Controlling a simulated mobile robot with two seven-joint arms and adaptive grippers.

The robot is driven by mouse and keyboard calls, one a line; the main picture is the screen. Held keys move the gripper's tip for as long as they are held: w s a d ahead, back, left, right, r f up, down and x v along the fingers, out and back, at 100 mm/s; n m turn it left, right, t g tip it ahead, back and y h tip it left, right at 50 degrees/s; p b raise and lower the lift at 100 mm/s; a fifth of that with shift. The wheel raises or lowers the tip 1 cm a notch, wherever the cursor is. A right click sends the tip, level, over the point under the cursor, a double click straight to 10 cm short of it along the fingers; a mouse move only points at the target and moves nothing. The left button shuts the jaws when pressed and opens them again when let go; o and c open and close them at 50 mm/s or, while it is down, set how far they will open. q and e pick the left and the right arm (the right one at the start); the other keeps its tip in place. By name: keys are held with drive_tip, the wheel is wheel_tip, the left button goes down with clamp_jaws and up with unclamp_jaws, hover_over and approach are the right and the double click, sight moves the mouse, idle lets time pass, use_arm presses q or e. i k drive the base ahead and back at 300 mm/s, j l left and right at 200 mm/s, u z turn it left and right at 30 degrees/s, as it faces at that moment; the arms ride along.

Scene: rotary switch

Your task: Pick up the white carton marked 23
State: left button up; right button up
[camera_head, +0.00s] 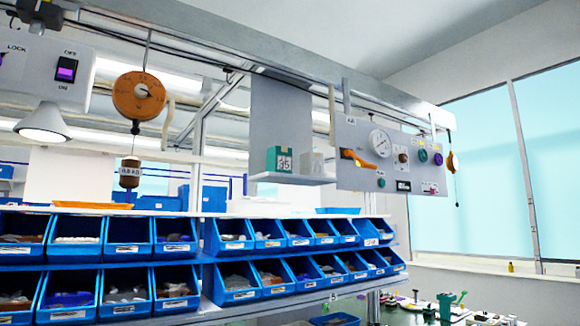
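A whitish carton (312,163) stands on a small grey shelf (292,179) at the middle of the head view. Any number on it is too faint to read. Just to its left on the same shelf is a green carton (279,160) with a white label that seems to read 35. The grey control panel stands close to the right of the whitish carton. Neither of my grippers shows in this view.
Rows of blue bins (175,232) with small parts stand below the shelf. A grey control panel (390,157) with a gauge and knobs hangs at right.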

sight(311, 163)
drive_tip(key=l+u, duration=0.1)
drive_tip(key=u, duration=0.3)
drive_tip(key=l+u, duration=0.15)
drive_tip(key=u, duration=0.25)
drive_tip(key=l+u, duration=0.15)
drive_tip(key=u, duration=0.25)
drive_tip(key=l+u, duration=0.3)
drive_tip(key=l, duration=0.15)
drive_tip(key=k+l+u, duration=0.1)
drive_tip(key=l+u, duration=0.2)
drive_tip(key=l, duration=0.15)
